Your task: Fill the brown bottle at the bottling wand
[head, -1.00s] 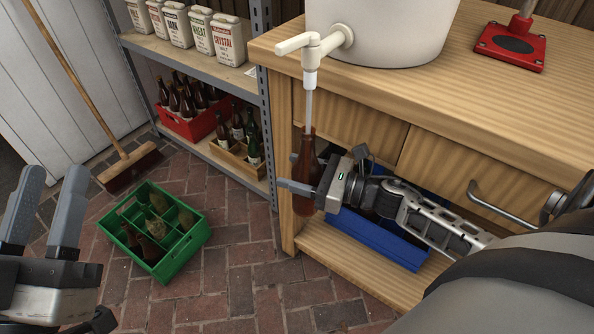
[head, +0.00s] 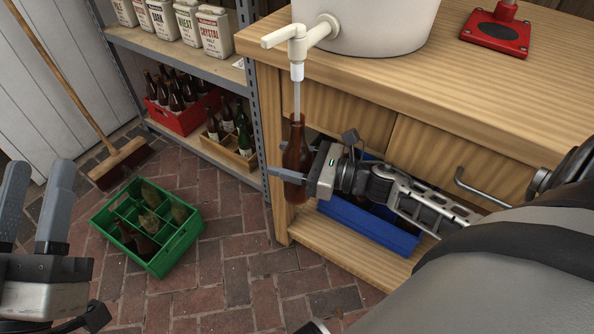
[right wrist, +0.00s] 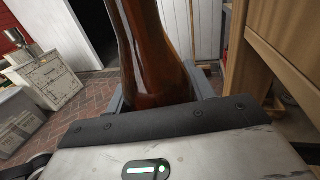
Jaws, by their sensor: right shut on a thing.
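The brown bottle (head: 296,160) is upright in the head view, below the white tap (head: 298,42) of the bucket. The bottling wand (head: 297,98) hangs from the tap and its lower end goes into the bottle's mouth. My right gripper (head: 292,177) is shut on the bottle's body. The bottle also fills the middle of the right wrist view (right wrist: 155,60), between the fingers; its base is hidden there. The liquid level cannot be told for sure. My left gripper (head: 38,205) is open and empty at the left edge.
The white bucket (head: 365,25) stands on the wooden bench (head: 440,85). A blue crate (head: 375,228) is on the bench's lower shelf. A green crate (head: 172,254) with several bottles stands on the brick floor. A red capper (head: 497,38) is at the back right.

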